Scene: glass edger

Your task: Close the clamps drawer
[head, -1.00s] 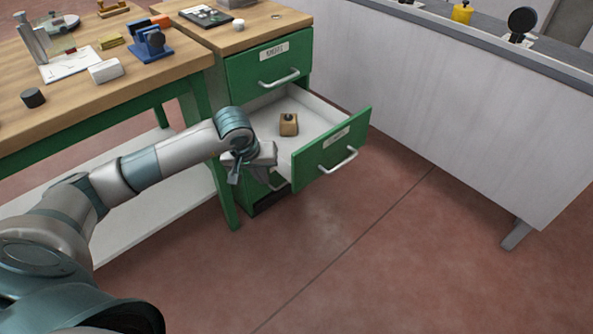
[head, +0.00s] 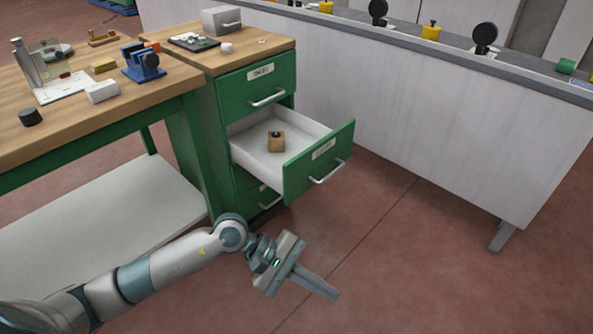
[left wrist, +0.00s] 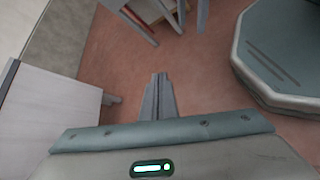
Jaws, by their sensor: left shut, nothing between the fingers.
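The open drawer (head: 320,162) has a green front with a silver handle (head: 327,172) and a label too small to read. It sticks out from the green cabinet (head: 222,110), below a shut top drawer (head: 257,88). A small tan block (head: 276,143) with a dark top lies inside it. My left gripper (head: 318,284) is in front of the open drawer and lower in the picture, apart from it. Its fingers are shut and empty; they also show shut in the left wrist view (left wrist: 158,98). My right gripper is not in view.
A wooden workbench (head: 75,115) with green legs stands at the left. A long grey-white counter (head: 420,125) runs behind and to the right, with a leg (head: 502,236) on the floor. The red floor (head: 400,260) in front of the drawer is clear.

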